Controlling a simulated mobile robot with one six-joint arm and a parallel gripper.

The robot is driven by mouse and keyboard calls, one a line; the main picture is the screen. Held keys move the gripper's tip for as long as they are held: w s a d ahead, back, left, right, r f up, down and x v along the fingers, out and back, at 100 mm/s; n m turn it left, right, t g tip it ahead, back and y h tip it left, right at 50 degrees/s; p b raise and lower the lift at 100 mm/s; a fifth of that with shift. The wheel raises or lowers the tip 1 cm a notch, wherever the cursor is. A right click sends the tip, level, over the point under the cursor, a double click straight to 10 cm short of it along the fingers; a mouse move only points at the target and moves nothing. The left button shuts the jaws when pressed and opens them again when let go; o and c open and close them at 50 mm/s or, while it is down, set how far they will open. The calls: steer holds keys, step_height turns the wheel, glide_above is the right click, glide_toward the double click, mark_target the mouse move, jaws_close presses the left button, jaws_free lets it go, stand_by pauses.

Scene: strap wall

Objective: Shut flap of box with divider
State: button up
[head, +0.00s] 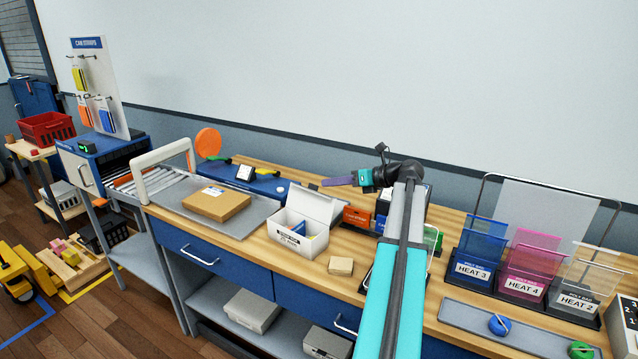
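The white box (288,238) stands on the wooden bench near the middle, with a label on its front. Its flap (318,203) stands raised at the back, so the box is open. Inside, a blue item (300,228) and a pale piece show; I cannot make out the divider clearly. My gripper (356,179) is above the bench, behind and right of the box, apart from the flap. A purple strip (340,181) extends left from its teal end. Whether the fingers hold this strip is too small to tell.
A brown carton (216,204) lies on the grey surface to the left. A small tan block (341,266) sits right of the box. Orange and blue bins (356,216) stand behind my arm. Heat-labelled holders (481,255) stand at right. A blue unit (250,180) lies behind the carton.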

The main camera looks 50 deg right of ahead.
steer(key=p, duration=0.1)
glide_above(310, 200)
steer(key=s+d, duration=0.2)
steer(key=d, duration=0.1)
steer(key=shift+w+a+f, duration=0.1)
steer(key=shift+w+f, duration=0.05)
steer(key=shift+f, duration=0.4)
steer(key=shift+w+a+f, duration=0.1)
steer(key=shift+f, duration=0.45)
jaws_close()
